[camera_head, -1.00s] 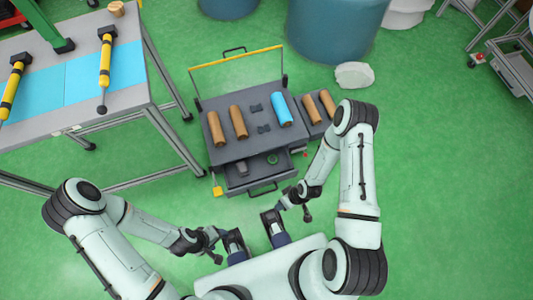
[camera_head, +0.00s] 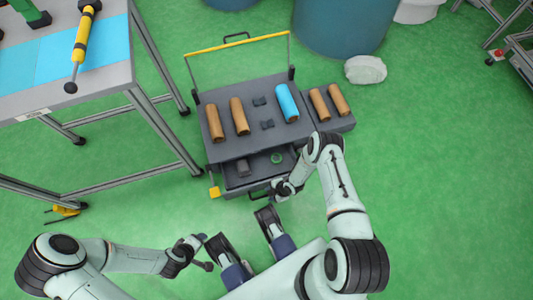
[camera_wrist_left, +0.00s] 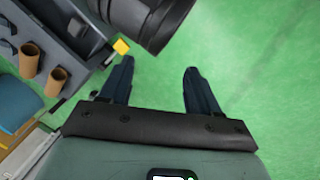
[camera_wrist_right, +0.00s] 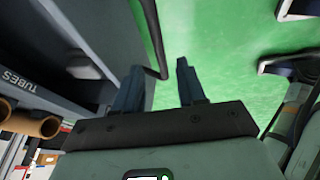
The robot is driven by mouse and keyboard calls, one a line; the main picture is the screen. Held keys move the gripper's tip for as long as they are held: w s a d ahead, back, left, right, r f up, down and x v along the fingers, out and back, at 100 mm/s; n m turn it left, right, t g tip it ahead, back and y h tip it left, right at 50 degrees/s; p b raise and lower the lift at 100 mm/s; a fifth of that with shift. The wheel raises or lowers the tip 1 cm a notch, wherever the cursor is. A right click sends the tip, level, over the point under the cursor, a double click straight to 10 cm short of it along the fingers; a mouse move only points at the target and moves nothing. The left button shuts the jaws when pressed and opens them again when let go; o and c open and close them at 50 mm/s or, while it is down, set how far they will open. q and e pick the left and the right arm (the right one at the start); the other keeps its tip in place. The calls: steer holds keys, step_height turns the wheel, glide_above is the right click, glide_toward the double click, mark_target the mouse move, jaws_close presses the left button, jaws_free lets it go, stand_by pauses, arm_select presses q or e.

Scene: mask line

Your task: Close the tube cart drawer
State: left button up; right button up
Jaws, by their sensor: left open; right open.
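The grey tube cart (camera_head: 262,92) stands ahead of me with its drawer (camera_head: 231,187) pulled out toward me. In the right wrist view the handle bar (camera_wrist_right: 152,38) rises between the open fingertips (camera_wrist_right: 160,78); contact cannot be told. My left gripper (camera_head: 206,252) is low and left, away from the drawer; its open fingers (camera_wrist_left: 157,75) are empty over the floor.
A large blue bin (camera_head: 340,25) and a whitish stone-like lump (camera_head: 365,69) are behind.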

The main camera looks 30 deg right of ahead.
mark_target(267, 195)
steer(key=shift+b+x, duration=0.55)
steer(key=shift+x, duration=1.4)
arm_select(q)
steer(key=shift+w+a+f+t, duration=0.15)
steer(key=shift+w+a+f, duration=0.25)
steer(key=shift+w, duration=0.2)
steer(key=shift+w+a+f+t, duration=0.15)
steer(key=shift+w+a+f, duration=0.15)
steer(key=shift+w, duration=0.3)
arm_select(e)
jaws_close()
arm_select(q)
steer(key=shift+f, duration=0.1)
arm_select(e)
steer(key=shift+w, duration=0.1)
